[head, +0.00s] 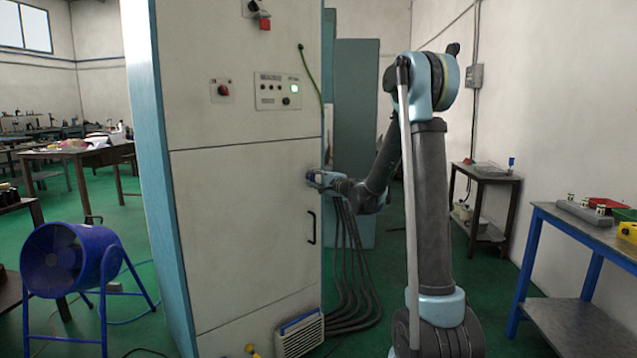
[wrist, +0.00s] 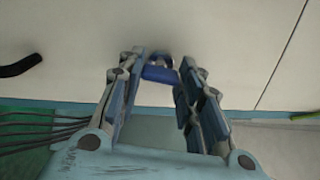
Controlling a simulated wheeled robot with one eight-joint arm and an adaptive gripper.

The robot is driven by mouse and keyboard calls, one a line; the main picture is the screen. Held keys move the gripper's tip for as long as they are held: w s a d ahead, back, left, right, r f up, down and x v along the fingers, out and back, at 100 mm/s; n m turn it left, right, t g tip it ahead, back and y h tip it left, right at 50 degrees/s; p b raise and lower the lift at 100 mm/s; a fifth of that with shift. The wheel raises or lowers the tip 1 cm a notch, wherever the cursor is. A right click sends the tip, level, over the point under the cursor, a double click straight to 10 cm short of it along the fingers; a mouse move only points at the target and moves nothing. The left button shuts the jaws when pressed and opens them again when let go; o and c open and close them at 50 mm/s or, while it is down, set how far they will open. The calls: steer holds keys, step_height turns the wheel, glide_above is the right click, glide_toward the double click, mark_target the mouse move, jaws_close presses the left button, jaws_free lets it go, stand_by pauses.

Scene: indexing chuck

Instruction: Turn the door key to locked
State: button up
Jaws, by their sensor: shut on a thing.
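The tall white cabinet door (head: 245,215) stands in the middle of the head view. A small blue door key (wrist: 160,73) sits on the door face in the wrist view, with a grey metal part just behind it. My gripper (head: 316,179) is at the door's right edge, above the black handle, and it also shows in the wrist view (wrist: 163,68). Its two fingers are on either side of the key and shut on it. The fingers hide part of the key in the head view, and I cannot tell its turn angle there.
A black door handle (head: 311,228) is below the key. Dark cables (head: 352,270) hang right of the cabinet. A control panel (head: 278,91) with a lit green lamp is above. A blue fan (head: 70,260) stands left and a blue workbench (head: 590,235) right.

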steer(key=shift+a+n, duration=0.1)
steer(key=shift+n, duration=0.8)
steer(key=shift+s+f, duration=0.1)
steer(key=o, duration=1)
steer(key=shift+o, duration=0.3)
steer(key=v, duration=1.2)
steer(key=shift+f, duration=0.1)
